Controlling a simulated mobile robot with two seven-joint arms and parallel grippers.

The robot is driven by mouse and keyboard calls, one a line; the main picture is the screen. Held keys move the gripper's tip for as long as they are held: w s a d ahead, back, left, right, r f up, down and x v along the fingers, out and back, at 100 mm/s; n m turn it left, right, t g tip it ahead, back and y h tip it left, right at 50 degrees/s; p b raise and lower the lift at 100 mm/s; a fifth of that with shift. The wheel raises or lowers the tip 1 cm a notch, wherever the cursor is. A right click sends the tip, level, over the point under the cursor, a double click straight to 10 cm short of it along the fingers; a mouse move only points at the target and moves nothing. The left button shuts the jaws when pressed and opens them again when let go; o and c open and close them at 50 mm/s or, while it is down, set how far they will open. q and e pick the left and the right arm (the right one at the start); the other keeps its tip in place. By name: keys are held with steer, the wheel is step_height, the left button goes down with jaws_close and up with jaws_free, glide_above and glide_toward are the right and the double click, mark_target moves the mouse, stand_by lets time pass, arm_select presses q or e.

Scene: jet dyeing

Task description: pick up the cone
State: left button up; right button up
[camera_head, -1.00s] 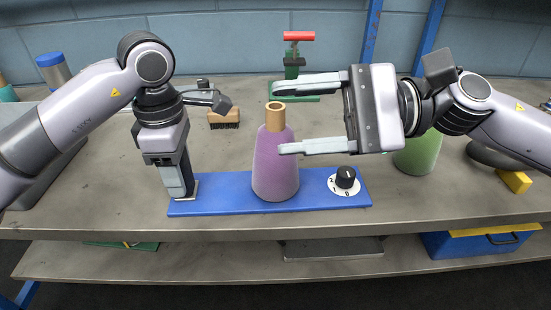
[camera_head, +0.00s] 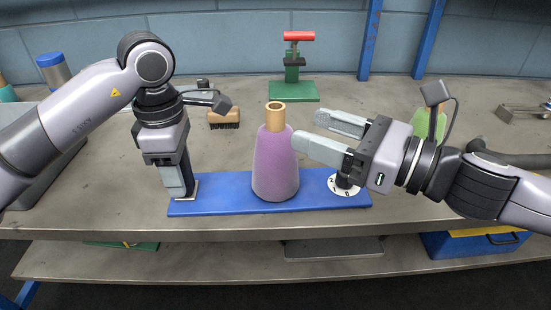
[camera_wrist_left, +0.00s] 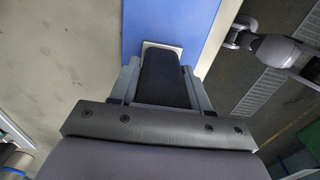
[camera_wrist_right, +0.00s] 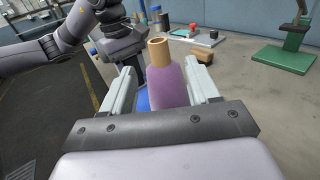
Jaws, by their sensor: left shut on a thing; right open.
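The cone (camera_head: 275,165), purple with a tan tube top, stands upright on a blue board (camera_head: 225,190). It also shows in the right wrist view (camera_wrist_right: 167,85), between the lines of the two fingers. My right gripper (camera_head: 307,130) is open, to the right of the cone, with its fingers pointing at the cone's upper body. Whether the fingertips touch it I cannot tell. My left gripper (camera_head: 181,190) points down at the board's left end, shut on a dark block (camera_wrist_left: 162,75) that stands on a pale plate there.
A black knob with a numbered dial (camera_head: 344,184) sits at the board's right end, partly hidden by my right gripper. A brush (camera_head: 224,118) and a green stand with a red handle (camera_head: 294,75) are behind. A green cone (camera_head: 421,122) is partly hidden behind my right arm.

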mark_target(264, 122)
steer(key=shift+x, duration=4.9)
steer(key=shift+d, duration=0.1)
steer(key=shift+r, duration=0.1)
jaws_close()
